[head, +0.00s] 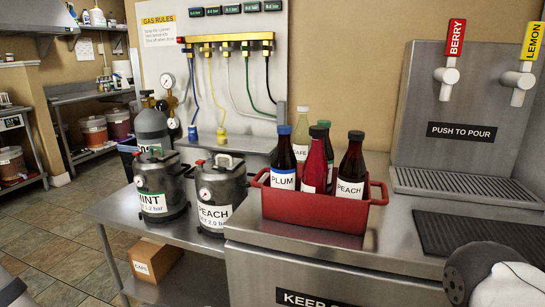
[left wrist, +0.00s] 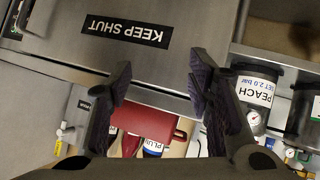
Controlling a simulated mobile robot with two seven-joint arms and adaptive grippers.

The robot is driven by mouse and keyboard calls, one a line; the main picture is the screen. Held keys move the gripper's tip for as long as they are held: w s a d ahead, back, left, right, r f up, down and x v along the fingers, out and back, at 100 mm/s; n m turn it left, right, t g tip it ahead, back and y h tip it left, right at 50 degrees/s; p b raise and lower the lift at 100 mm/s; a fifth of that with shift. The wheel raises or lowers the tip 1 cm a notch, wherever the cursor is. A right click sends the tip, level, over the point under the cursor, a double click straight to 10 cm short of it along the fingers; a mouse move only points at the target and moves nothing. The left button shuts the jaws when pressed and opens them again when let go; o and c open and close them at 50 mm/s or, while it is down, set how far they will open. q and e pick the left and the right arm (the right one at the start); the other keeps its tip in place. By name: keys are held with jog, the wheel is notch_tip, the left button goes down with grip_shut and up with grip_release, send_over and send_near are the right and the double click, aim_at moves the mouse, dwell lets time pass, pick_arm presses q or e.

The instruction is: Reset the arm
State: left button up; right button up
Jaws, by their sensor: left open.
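My left gripper (left wrist: 157,88) shows in the left wrist view with its two dark fingers spread apart and nothing between the pads. The picture there is upside down. The steel front with the KEEP SHUT label lies behind the fingers. A red bottle carrier (left wrist: 140,121) shows between the finger bases, apart from the pads as far as I can tell. In the head view the same carrier (head: 314,211) stands upright on the steel counter, holding several bottles, including PLUM and PEACH. Only parts of my arms show at the head view's bottom corners; my right gripper is not in view.
The MINT keg (head: 160,187) and PEACH keg (head: 217,194) stand on a lower steel table left of the carrier. A dispenser (head: 463,117) with BERRY and LEMON taps stands at the right. A cardboard box (head: 154,261) sits on the lower shelf. Floor is free at left.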

pick_arm(q)
jog(key=s+a+f+n+g+y, duration=0.2)
jog(key=s+a+f+g, duration=0.1)
jog(key=s+f, duration=0.6)
jog(key=s+a+f+n+g+y, duration=0.15)
jog(key=s+a+f+g, duration=0.25)
jog(key=s+f, duration=0.5)
jog(key=s+a+f+g+y, duration=0.2)
jog(key=s+a, duration=0.1)
jog(key=s, duration=0.4)
jog(key=s+a+f+n+g+y, duration=0.1)
jog(key=s+a+f+g, duration=0.1)
jog(key=s, duration=0.5)
jog(key=shift+s+a+y, duration=0.35)
jog(key=shift+a, duration=0.1)
